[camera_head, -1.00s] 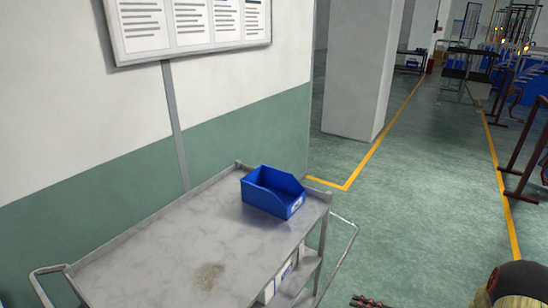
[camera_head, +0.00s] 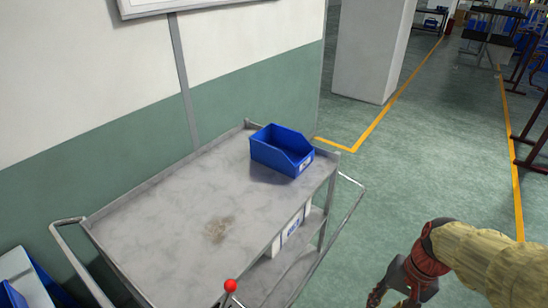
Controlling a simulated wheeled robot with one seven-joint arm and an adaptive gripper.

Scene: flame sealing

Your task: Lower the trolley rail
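The grey metal trolley (camera_head: 165,205) stands against the wall, with a flat, rimmed top. A bent silver tube rail (camera_head: 352,212) sticks out at its right end, and another tube (camera_head: 68,240) at its left end. I cannot tell which of them the task means. A red ball knob (camera_head: 230,285) shows at the trolley's near edge, with its lower part cut off by the frame. My gripper (camera_head: 388,294) is at the bottom edge, right of the trolley and apart from it in the picture. Its fingertips are mostly cut off, so its opening is unclear.
A blue bin (camera_head: 282,150) sits on the trolley top at the far right corner. White boxes (camera_head: 290,232) are on the shelf below. Blue and white bins (camera_head: 25,280) are at the lower left. Green floor is clear right of the trolley; a grey pillar (camera_head: 372,50) stands behind.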

